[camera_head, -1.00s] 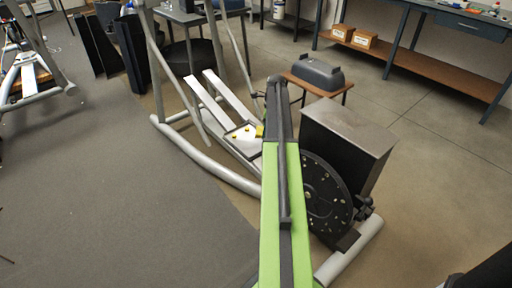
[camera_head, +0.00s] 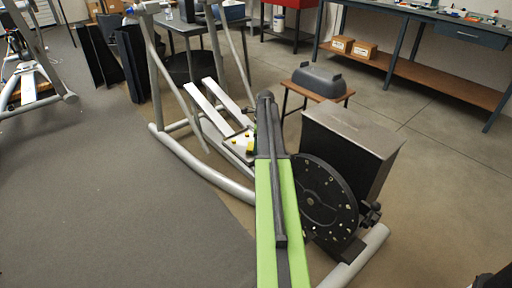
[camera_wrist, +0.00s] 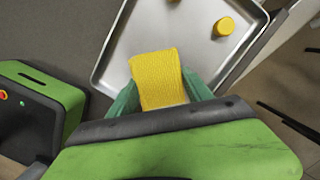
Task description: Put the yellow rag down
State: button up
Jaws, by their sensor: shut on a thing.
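The yellow rag (camera_wrist: 158,78) hangs between the teal fingers of my gripper (camera_wrist: 162,98) in the wrist view. My gripper is shut on it. The rag is over a shallow silver metal tray (camera_wrist: 118,48); I cannot tell whether it touches the tray floor. In the head view a small yellow patch, likely the rag (camera_head: 250,148), shows at the end of my arm, over the tray's near right part. My fingers are mostly hidden there.
A yellow round cap (camera_wrist: 224,27) stands in the tray. The tray is among the grey frame tubes (camera_head: 205,176) of an elliptical machine. A black flywheel (camera_head: 325,200) and a dark box (camera_head: 350,140) are right of my arm. A wooden stool with a grey cover (camera_head: 318,82) stands behind.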

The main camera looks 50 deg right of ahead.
jog(key=shift+f, duration=0.25)
jog(key=o, duration=1.2)
jog(key=shift+s, duration=0.1)
jog(key=shift+a, duration=0.1)
jog(key=shift+r, duration=0.1)
jog(key=r+p, duration=0.4)
jog(key=s+d+r+p, duration=0.1)
jog(key=r+p, duration=0.7)
jog(key=shift+s+d+r, duration=0.15)
jog(key=shift+d+r, duration=0.05)
jog(key=shift+f, duration=0.1)
